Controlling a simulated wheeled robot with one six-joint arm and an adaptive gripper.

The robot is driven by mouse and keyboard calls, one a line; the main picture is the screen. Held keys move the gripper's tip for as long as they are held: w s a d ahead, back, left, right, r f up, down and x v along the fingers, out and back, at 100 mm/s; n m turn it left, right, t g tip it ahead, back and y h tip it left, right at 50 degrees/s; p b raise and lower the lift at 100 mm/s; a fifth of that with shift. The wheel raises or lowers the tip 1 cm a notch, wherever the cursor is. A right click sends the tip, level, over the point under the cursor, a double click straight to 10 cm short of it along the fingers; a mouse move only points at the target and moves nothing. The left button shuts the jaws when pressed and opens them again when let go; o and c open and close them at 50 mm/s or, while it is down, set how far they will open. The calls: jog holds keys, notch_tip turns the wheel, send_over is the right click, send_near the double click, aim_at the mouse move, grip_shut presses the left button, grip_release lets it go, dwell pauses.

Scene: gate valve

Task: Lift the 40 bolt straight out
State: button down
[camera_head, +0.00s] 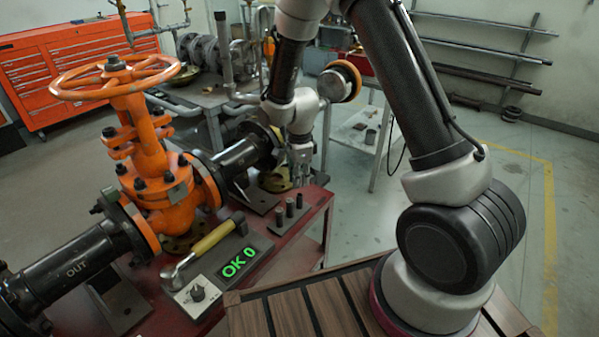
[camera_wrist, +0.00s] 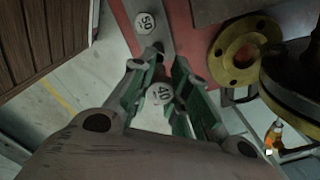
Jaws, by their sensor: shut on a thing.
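In the wrist view the bolt marked 40 (camera_wrist: 160,93) has a round pale head that sits between the green-padded fingers of my gripper (camera_wrist: 163,85). The fingers are shut on it. A bolt marked 50 (camera_wrist: 145,22) stands apart beyond it on a grey strip. In the head view my gripper (camera_head: 300,178) points down above the far end of a row of small dark bolts (camera_head: 279,216) on the red bench. Their marks are too small to read there. The shank of the 40 bolt is hidden in the wrist view, so I cannot tell whether it still sits in its hole.
The orange gate valve (camera_head: 150,170) with its handwheel (camera_head: 117,75) stands left of the bolts. A yellow flange (camera_wrist: 222,68) lies right of the fingers in the wrist view.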

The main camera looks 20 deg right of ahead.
notch_tip(320, 180, down, 5)
jog(key=shift+s+f, duration=0.1)
jog(key=shift+r, duration=2.3)
jog(key=shift+r+n, duration=0.1)
jog(key=shift+n, duration=0.3)
